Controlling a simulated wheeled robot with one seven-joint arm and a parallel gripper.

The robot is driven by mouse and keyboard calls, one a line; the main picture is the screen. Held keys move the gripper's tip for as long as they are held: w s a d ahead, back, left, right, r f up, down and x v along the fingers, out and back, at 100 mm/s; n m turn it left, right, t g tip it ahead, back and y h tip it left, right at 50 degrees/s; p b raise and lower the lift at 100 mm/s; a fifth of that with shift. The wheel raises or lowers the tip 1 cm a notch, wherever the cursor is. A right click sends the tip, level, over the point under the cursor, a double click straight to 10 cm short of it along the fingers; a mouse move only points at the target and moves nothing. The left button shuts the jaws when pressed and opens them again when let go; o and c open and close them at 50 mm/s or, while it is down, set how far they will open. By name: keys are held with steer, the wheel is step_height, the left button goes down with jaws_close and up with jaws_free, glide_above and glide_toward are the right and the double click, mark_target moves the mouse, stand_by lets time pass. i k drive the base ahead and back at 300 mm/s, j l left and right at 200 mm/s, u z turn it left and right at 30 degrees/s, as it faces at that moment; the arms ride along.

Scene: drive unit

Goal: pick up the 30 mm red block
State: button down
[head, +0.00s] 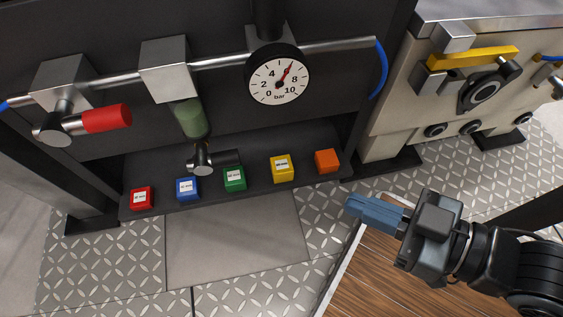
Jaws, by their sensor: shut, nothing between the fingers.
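A small red block (142,199) with a white label on top sits at the left end of a dark ledge (260,195), below a pipe assembly. Its size in millimetres cannot be read from this view. My gripper (352,207) is at the right, its blue fingers shut and empty, pointing left. It is well to the right of the red block and apart from it, nearest to the orange block (327,161) at the ledge's right end.
Blue (187,189), green (234,179) and yellow (282,168) labelled blocks share the ledge. Above hang a red-handled valve (105,118), a green-handled valve (190,118) and a pressure gauge (277,80). A wooden surface (375,275) lies below my arm.

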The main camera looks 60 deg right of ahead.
mark_target(142, 198)
steer(key=i+j, duration=0.55)
steer(key=j, duration=0.15)
steer(key=i+j, duration=0.5)
steer(key=j, duration=0.2)
